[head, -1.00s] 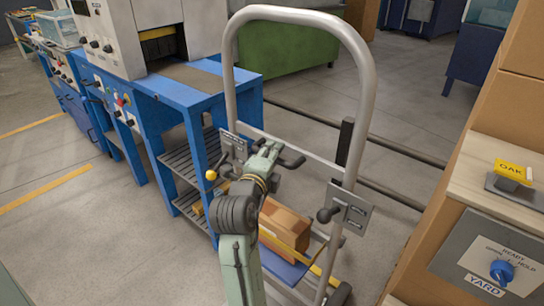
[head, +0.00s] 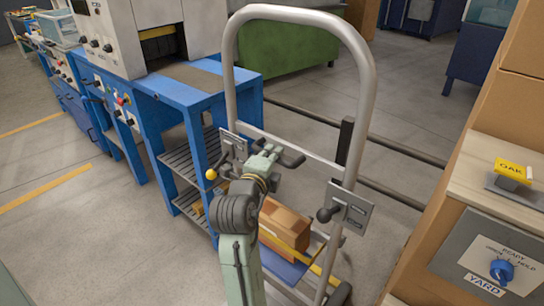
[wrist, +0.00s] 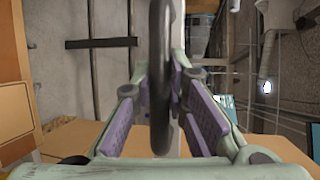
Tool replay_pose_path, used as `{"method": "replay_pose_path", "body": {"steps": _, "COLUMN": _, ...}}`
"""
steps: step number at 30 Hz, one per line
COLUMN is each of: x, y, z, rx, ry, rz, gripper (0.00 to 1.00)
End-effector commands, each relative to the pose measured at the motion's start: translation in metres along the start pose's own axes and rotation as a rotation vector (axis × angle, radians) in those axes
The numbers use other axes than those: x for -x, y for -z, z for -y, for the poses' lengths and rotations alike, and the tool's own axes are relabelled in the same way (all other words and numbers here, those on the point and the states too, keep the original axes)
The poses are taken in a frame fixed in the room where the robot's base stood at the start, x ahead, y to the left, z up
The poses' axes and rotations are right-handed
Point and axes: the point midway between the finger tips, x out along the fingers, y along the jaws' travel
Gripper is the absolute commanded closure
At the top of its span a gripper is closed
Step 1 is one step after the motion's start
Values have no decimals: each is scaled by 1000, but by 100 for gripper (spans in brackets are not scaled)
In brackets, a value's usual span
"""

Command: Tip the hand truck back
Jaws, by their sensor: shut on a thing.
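The hand truck stands in the middle of the head view, with a tall grey tube frame (head: 367,100) and a crossbar. Metal plates with dark handles are on both its uprights; the right plate (head: 349,207) is clear to see. A cardboard box (head: 285,228) sits low on the truck behind a yellow strap (head: 283,245). My gripper (head: 276,156) is at the frame's left side, at crossbar height. In the wrist view its purple pads (wrist: 155,100) stand on both sides of a dark grip (wrist: 160,75) of the truck. My arm hides part of the truck's lower left.
A blue machine bench (head: 195,100) stands close on the left. A wood-topped cabinet with a blue knob (head: 501,271) and a yellow OAK block (head: 513,169) is at the right. Dark rails (head: 405,152) run behind the truck. Open floor (head: 80,225) lies at the left front.

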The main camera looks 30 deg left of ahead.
Motion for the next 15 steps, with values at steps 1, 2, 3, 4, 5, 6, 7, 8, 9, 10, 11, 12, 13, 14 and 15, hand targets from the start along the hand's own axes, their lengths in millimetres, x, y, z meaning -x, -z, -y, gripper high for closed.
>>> {"method": "replay_pose_path", "body": {"steps": 1, "x": 0, "y": 0, "z": 0, "rx": 1, "ry": -1, "rz": 0, "gripper": 100}}
{"method": "replay_pose_path", "body": {"steps": 2, "x": 0, "y": 0, "z": 0, "rx": 2, "ry": -1, "rz": 0, "gripper": 100}}
{"method": "replay_pose_path", "body": {"steps": 3, "x": 0, "y": 0, "z": 0, "rx": 2, "ry": -1, "rz": 0, "gripper": 100}}
{"method": "replay_pose_path", "body": {"steps": 4, "x": 0, "y": 0, "z": 0, "rx": 2, "ry": -1, "rz": 0, "gripper": 100}}
{"method": "replay_pose_path", "body": {"steps": 5, "x": -1, "y": 0, "z": 0, "rx": 2, "ry": -1, "rz": -1, "gripper": 100}}
{"method": "replay_pose_path", "body": {"steps": 6, "x": -4, "y": 2, "z": 1, "rx": 2, "ry": -1, "rz": -2, "gripper": 100}}
{"method": "replay_pose_path", "body": {"steps": 7, "x": -8, "y": 3, "z": 3, "rx": 3, "ry": -1, "rz": -3, "gripper": 100}}
{"method": "replay_pose_path", "body": {"steps": 8, "x": -12, "y": 4, "z": 5, "rx": 3, "ry": 0, "rz": -4, "gripper": 100}}
{"method": "replay_pose_path", "body": {"steps": 9, "x": -20, "y": 7, "z": 8, "rx": 3, "ry": 0, "rz": -4, "gripper": 100}}
{"method": "replay_pose_path", "body": {"steps": 10, "x": -27, "y": 9, "z": 11, "rx": 4, "ry": 0, "rz": -5, "gripper": 100}}
{"method": "replay_pose_path", "body": {"steps": 11, "x": -34, "y": 12, "z": 13, "rx": 5, "ry": -1, "rz": -5, "gripper": 100}}
{"method": "replay_pose_path", "body": {"steps": 12, "x": -45, "y": 16, "z": 18, "rx": 5, "ry": 1, "rz": -6, "gripper": 100}}
{"method": "replay_pose_path", "body": {"steps": 13, "x": -54, "y": 20, "z": 20, "rx": 4, "ry": -1, "rz": -6, "gripper": 100}}
{"method": "replay_pose_path", "body": {"steps": 14, "x": -61, "y": 23, "z": 23, "rx": 5, "ry": -1, "rz": -5, "gripper": 100}}
{"method": "replay_pose_path", "body": {"steps": 15, "x": -72, "y": 27, "z": 27, "rx": 5, "ry": -1, "rz": -5, "gripper": 100}}
